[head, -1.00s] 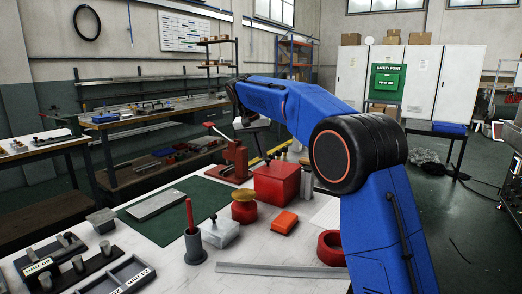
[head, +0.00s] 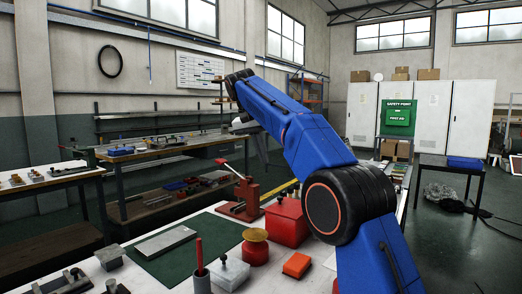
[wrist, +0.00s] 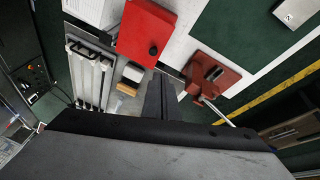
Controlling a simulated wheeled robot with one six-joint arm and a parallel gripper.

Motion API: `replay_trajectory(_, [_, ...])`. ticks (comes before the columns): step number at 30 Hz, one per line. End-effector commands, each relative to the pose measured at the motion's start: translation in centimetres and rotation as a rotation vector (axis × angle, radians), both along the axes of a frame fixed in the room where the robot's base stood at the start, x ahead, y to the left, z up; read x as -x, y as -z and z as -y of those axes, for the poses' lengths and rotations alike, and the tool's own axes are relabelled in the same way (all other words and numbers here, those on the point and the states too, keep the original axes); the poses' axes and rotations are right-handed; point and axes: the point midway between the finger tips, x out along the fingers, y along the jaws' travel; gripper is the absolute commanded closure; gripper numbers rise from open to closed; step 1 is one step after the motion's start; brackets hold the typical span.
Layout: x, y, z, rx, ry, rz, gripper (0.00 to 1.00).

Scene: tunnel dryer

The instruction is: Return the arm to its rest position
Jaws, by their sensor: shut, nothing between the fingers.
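My blue arm reaches over the white workbench (head: 215,284) in the head view, its far end raised above the red hand press (head: 243,198). My gripper (wrist: 160,88) shows in the wrist view as dark fingers, shut with nothing between them. It hangs above the bench, apart from the things below. In the wrist view the red box (wrist: 143,30) lies just above and left of the fingertips, and the red press (wrist: 213,76) is to their right. The fingers are mostly hidden behind the arm in the head view.
The bench holds a red box (head: 286,224), a yellow-topped red pot (head: 255,246), an orange block (head: 297,265) and a green mat (head: 165,268). A dark side table (head: 452,165) stands right. Back benches stand left. The air above the bench looks clear.

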Motion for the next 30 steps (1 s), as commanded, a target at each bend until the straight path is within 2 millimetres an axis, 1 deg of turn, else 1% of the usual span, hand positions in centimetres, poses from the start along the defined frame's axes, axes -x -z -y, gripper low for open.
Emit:
replay_trajectory(3, [0.2,-1.1,-0.4,0.000,-0.001,0.002,1.00])
replay_trajectory(9, [0.6,-2.2,-0.6,-0.001,-0.001,0.002,1.00])
replay_trajectory(11, [0.7,-2.4,-0.4,-0.001,-0.002,0.002,1.00])
replay_trajectory(14, [1.1,-2.7,0.4,-0.003,-0.010,0.001,1.00])
replay_trajectory(17, [1.9,-3.1,2.0,-0.006,-0.026,-0.001,1.00])
replay_trajectory(23, [4.4,-3.5,5.7,-0.018,-0.072,-0.006,1.00])
replay_trajectory(30, [8.1,-3.1,10.0,-0.034,-0.124,-0.008,1.00])
